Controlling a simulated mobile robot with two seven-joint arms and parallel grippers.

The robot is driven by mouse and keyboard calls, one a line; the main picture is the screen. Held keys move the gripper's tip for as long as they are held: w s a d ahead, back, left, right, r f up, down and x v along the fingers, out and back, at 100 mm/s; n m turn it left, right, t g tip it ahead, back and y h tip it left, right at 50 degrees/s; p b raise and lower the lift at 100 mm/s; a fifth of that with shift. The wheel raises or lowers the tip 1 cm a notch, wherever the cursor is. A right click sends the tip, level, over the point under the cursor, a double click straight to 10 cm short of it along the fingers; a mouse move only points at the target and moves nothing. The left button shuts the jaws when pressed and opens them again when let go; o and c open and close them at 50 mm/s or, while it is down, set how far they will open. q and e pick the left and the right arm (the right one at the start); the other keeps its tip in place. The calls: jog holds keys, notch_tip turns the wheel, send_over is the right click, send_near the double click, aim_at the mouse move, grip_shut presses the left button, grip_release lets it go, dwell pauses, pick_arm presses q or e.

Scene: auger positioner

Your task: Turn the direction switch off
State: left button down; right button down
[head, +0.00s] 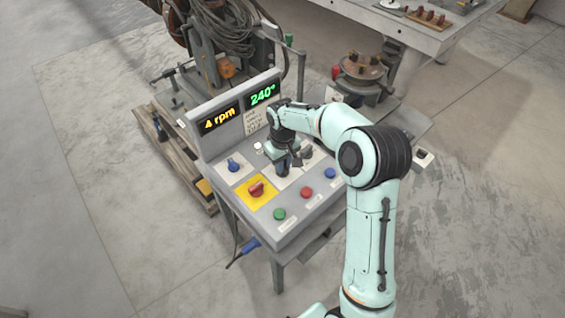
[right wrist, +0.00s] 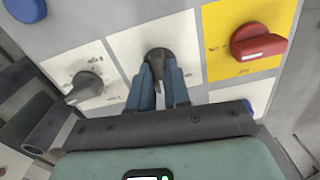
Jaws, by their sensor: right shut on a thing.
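The control console (head: 227,138) has several knobs and buttons. My right gripper (head: 283,168) is down at its middle white panel. In the right wrist view my right gripper (right wrist: 171,92) is shut on a black rotary switch (right wrist: 158,56), with one blue-grey finger on each side of its handle. The handle points roughly toward the gripper, and the panel's small labels are too blurred to read. In the head view the gripper and wrist largely hide this switch. My left gripper is not in view.
A red switch (head: 256,188) on yellow, a blue knob (head: 233,166) and another black knob (right wrist: 86,85) flank the held switch. Green (head: 279,214), red (head: 306,192) and blue (head: 330,173) buttons line the front. Displays (head: 221,118) read 4 rpm and 240°.

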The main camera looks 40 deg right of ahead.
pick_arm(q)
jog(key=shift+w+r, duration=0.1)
pick_arm(e)
jog(key=shift+n, duration=0.6)
jog(key=c, duration=1.1)
grip_release()
jog(key=shift+r, duration=0.1)
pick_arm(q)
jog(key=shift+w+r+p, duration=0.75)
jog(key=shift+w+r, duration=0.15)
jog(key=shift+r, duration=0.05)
pick_arm(e)
notch_tip(320, 180, up, 13)
jog(key=shift+r, duration=0.1)
